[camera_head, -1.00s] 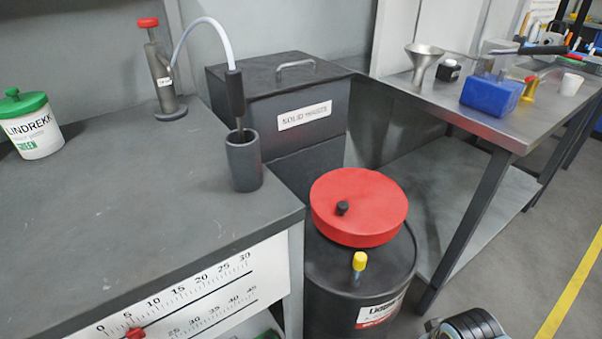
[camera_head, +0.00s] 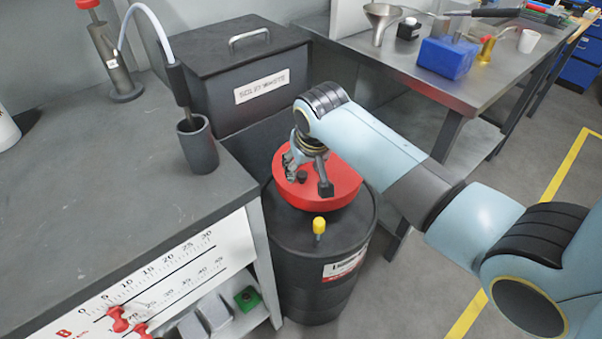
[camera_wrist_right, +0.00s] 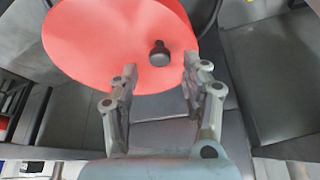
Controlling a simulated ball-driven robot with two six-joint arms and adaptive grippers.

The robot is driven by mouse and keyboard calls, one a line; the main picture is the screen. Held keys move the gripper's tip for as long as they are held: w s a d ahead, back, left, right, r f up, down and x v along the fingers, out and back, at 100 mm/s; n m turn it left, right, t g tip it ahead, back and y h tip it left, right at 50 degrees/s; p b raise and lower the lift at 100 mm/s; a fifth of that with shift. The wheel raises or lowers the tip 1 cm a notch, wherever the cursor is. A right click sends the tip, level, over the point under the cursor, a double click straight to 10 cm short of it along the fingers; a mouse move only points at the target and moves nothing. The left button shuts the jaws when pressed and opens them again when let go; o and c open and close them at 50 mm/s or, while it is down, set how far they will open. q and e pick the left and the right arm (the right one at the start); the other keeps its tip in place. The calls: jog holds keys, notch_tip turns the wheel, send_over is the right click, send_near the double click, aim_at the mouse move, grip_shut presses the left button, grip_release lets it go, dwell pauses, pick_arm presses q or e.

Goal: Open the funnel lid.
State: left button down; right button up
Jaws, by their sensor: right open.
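The red round funnel lid (camera_head: 342,183) lies closed on top of the black drum (camera_head: 318,262). A small black knob (camera_head: 302,176) stands on the lid near its front. The lid fills the upper left of the right wrist view (camera_wrist_right: 110,35), with the knob (camera_wrist_right: 159,53) near its lower right part. My right gripper (camera_head: 308,186) is open over the lid and hides part of it. In the wrist view its two fingers (camera_wrist_right: 160,75) point toward the lid, with the knob between and just beyond their tips. I cannot tell any contact. My left gripper is not in view.
A yellow-capped stub (camera_head: 319,226) stands on the drum top in front of the lid. A grey workbench (camera_head: 120,200) is at left, a dark solid waste bin (camera_head: 250,90) behind, and a metal table (camera_head: 480,95) at right.

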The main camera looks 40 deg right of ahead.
aim_at(302, 173)
jog(key=shift+b+x, duration=0.3)
jog(key=shift+x, duration=1.35)
jog(key=shift+c, duration=0.3)
grip_shut()
